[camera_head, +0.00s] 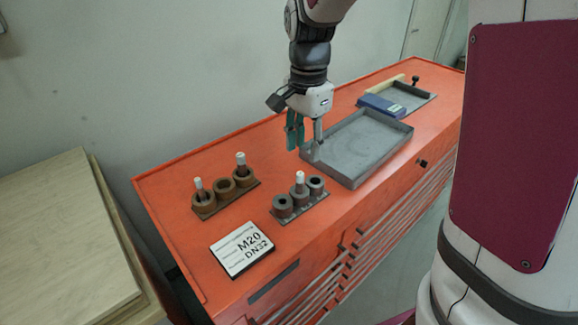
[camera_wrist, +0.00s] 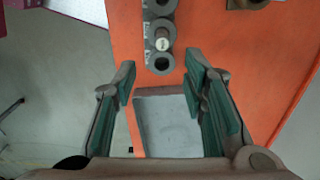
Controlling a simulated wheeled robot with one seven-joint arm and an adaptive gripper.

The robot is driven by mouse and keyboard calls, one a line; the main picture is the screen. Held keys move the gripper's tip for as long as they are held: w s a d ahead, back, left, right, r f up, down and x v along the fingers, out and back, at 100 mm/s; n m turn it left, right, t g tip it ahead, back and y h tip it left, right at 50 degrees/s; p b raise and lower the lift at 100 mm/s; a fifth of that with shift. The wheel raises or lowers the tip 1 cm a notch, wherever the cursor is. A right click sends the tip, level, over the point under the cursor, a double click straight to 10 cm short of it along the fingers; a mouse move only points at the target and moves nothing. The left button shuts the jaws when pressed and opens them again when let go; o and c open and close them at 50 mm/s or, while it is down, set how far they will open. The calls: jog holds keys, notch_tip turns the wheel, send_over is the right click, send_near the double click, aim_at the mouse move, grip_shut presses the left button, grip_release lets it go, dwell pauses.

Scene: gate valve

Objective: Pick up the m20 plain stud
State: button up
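Light-tipped studs stand upright in two racks on the orange cabinet. The grey rack (camera_head: 284,205) has one stud (camera_head: 300,180) in its middle holder. The brown rack (camera_head: 224,187) has one stud (camera_head: 198,188) in its left holder and another stud (camera_head: 241,163) in its right holder. I cannot tell from thread or size which is the M20 plain stud. My gripper (camera_head: 306,140) is open and empty, above the cabinet by the tray's near-left end. In the wrist view its teal-padded fingers (camera_wrist: 167,95) are spread, with the grey rack's stud (camera_wrist: 162,42) ahead of them.
A sign (camera_head: 242,247) reading M20 DN32 lies in front of the racks. A grey tray (camera_head: 372,150) lies right of the gripper; a smaller tray (camera_head: 420,103) with a blue box (camera_head: 381,106) is behind it. A wall runs along the back.

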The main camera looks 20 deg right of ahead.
aim_at(300, 174)
jog(key=f, duration=0.9)
jog(key=shift+a+p, duration=0.3)
jog(key=shift+a, duration=0.1)
grip_shut()
